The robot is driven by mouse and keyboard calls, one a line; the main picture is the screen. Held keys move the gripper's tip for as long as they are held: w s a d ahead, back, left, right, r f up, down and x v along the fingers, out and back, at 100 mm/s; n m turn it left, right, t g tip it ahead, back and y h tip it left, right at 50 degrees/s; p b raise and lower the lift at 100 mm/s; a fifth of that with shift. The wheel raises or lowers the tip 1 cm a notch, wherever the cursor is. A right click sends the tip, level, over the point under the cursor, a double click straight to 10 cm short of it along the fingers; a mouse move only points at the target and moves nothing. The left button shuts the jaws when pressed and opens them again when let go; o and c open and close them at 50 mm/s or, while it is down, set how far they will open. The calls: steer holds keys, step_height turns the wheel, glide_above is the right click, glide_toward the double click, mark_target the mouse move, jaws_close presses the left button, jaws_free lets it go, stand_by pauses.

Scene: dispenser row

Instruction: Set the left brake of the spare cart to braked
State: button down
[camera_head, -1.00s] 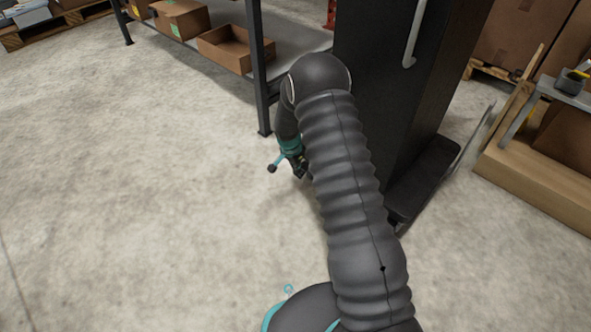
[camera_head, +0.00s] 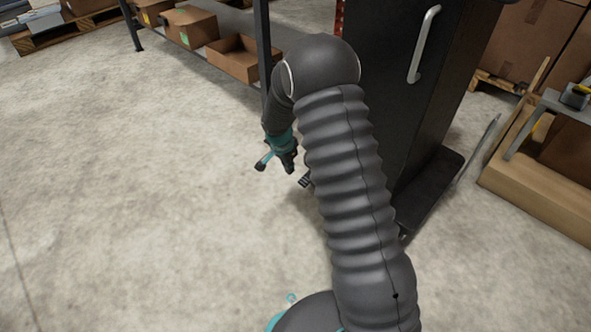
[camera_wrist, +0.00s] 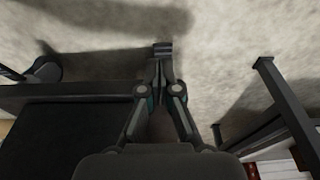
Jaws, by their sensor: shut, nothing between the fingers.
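The dark cart (camera_head: 432,188) stands right of my arm in the head view, with a tall black body (camera_head: 440,100) on it. A small ribbed dark pedal (camera_head: 305,181), apparently a brake pedal, sticks out left of my arm, low over the floor. It also shows in the wrist view (camera_wrist: 163,48), just beyond my fingertips. Whether it is pressed or raised I cannot tell. My gripper (camera_head: 290,170) is shut and empty, pointing down just left of the pedal in the head view. In the wrist view my gripper (camera_wrist: 160,72) has its tips together; contact with the pedal is unclear.
A metal shelf post (camera_head: 262,60) stands behind my gripper, with open cardboard boxes (camera_head: 236,58) on the low shelf. A silver handle (camera_head: 424,45) is on the black body. A caster (camera_wrist: 45,66) shows in the wrist view. The concrete floor on the left is clear.

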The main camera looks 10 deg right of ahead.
steer(key=shift+s+a+r, duration=0.35)
steer(key=shift+a+r, duration=0.15)
steer(key=shift+r, duration=0.2)
steer(key=s+d+r+n+g, duration=0.15)
steer(key=s+r+n, duration=0.25)
steer(key=s+n, duration=0.5)
steer(key=s+d+r+t+p, duration=0.1)
steer(key=s+r+t+p, duration=0.1)
steer(key=s+r, duration=0.6)
steer(key=s+d+r+n+t+y+p, duration=0.1)
steer(key=s+d+r+t+p, duration=0.1)
steer(key=s+r, duration=0.7)
steer(key=s+d+r+t+p, duration=0.1)
steer(key=s+r+p, duration=0.3)
steer(key=s+r, duration=0.5)
step_height(320, 180, up, 10)
steer(key=shift+d+f+n+t+y, duration=0.15)
steer(key=shift+d+n+t+y, duration=0.25)
steer(key=shift+t, duration=0.05)
